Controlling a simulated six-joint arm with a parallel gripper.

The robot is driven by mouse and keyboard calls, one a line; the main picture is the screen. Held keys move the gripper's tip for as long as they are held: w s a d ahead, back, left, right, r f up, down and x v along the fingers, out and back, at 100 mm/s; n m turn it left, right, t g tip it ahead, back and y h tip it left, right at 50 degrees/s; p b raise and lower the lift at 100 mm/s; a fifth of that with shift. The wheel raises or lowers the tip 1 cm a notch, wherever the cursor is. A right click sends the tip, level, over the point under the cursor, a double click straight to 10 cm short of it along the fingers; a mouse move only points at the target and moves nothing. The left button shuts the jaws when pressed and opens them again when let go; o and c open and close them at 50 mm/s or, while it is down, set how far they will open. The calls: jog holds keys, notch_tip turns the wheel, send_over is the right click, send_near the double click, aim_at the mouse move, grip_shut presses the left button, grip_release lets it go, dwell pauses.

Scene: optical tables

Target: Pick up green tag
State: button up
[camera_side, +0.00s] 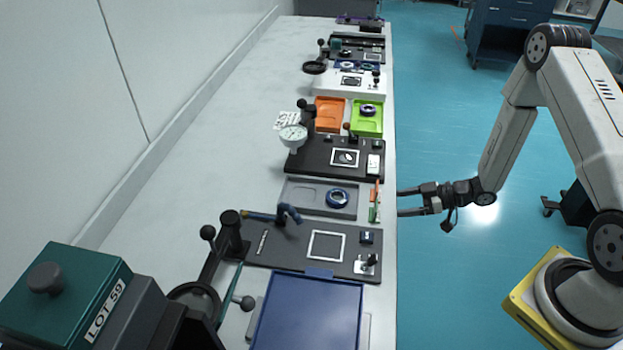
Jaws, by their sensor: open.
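A small, narrow green piece (374,214), which looks like the green tag, is at the right edge of the long table, beside the grey tray (292,192). A similar orange piece (375,190) is just behind it. My gripper (403,202) is open and empty, its two fingers pointing left at the table's edge. The fingertips are near the green and orange pieces but appear apart from them. The gap in depth and height is hard to judge from this view.
The grey tray holds a blue ring (337,198). Black fixture plates (285,255) lie in front and behind, with a dial gauge (293,137), an orange tray (329,114) and a lime tray (367,125) farther back. A blue tray (305,310) is nearest.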

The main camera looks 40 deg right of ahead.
aim_at(376, 205)
jog(key=shift+x, duration=1.25)
jog(key=shift+x, duration=2.6)
jog(key=shift+f, duration=0.2)
jog(key=shift+c, duration=0.2)
jog(key=c, duration=0.8)
jog(key=shift+c, duration=0.2)
jog(key=shift+r, duration=0.15)
